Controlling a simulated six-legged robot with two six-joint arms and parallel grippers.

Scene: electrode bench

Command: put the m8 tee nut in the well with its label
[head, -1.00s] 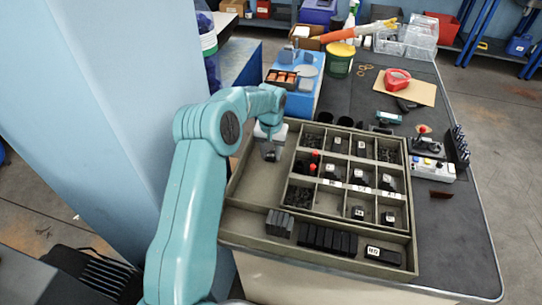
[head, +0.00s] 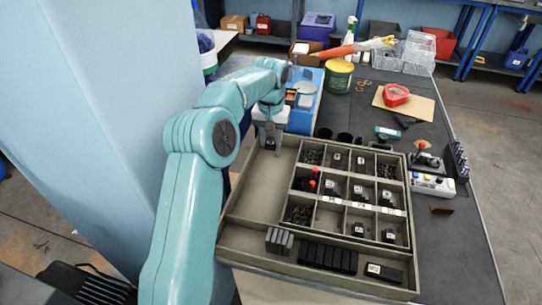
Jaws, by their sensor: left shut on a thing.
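My left gripper (head: 269,146) is shut on a small dark piece at the far left corner of the grey-green sorting tray (head: 245,236). The piece is mostly hidden by the fingers and too small to identify as the m8 tee nut. The tray's divided part has several wells (head: 330,218), some with dark parts or heaps of small black pieces, others bare. Small white labels show on some parts and dividers, but I cannot read them surely. A black block with a white label (head: 384,272) lies in the front trough. My right gripper is not in view.
Grey plates (head: 279,241) and black blocks (head: 327,256) fill part of the front trough. The tray's left section (head: 262,190) is bare. Black cups (head: 344,138) stand behind the tray; a control box (head: 432,185) stands to its right.

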